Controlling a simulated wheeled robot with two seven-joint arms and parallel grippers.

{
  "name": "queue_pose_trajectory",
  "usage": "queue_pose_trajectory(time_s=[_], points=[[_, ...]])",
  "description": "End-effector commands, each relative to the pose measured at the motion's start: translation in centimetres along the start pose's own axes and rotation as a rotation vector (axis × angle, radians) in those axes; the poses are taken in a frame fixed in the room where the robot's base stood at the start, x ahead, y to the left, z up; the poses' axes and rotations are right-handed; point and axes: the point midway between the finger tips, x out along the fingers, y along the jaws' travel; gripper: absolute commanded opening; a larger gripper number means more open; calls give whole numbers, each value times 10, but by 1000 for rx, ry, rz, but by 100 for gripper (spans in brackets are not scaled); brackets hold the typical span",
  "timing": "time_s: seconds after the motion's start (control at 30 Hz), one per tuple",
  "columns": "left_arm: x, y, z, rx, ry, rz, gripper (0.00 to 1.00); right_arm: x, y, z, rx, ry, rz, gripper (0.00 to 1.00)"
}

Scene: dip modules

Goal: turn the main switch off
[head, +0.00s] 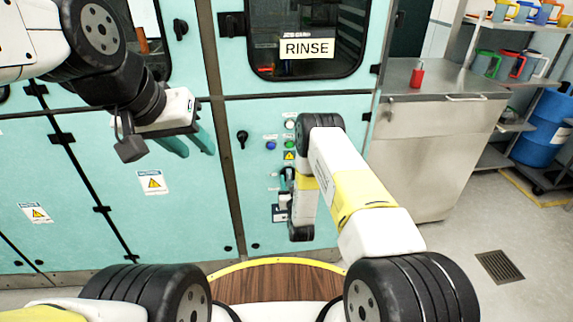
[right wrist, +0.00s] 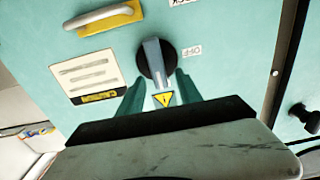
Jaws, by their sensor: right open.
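The main switch (right wrist: 156,62) shows in the right wrist view as a round black base with a grey-blue lever, mounted on the teal panel. A small label reading like OFF (right wrist: 191,52) is beside it. My right gripper (right wrist: 160,82) is open, its two teal fingers on either side of the lever's lower end; I cannot tell if they touch it. In the head view the right gripper (head: 286,176) is at the panel's lower part, and my forearm hides most of it and the switch. My left gripper (head: 188,143) is open and empty, in front of the cabinet at left.
Coloured buttons (head: 271,145) sit above the right gripper. A black latch (head: 242,137) is on the panel. The wrist view shows a yellow-backed handle (right wrist: 104,18) and a text plate (right wrist: 86,76). A steel counter (head: 430,150) stands at right, with open floor before it.

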Motion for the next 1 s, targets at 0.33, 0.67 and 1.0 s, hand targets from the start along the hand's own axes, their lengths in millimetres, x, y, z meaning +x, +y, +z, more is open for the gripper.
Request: queue_pose_trajectory(time_s=[0.33,0.67,1.0], points=[[0,0,0,0,0,0,36,20,0,0,0,-1,0,42],[0,0,0,0,0,0,36,20,0,0,0,-2,0,4],[0,0,0,0,0,0,36,20,-1,0,-14,-2,-1,0]])
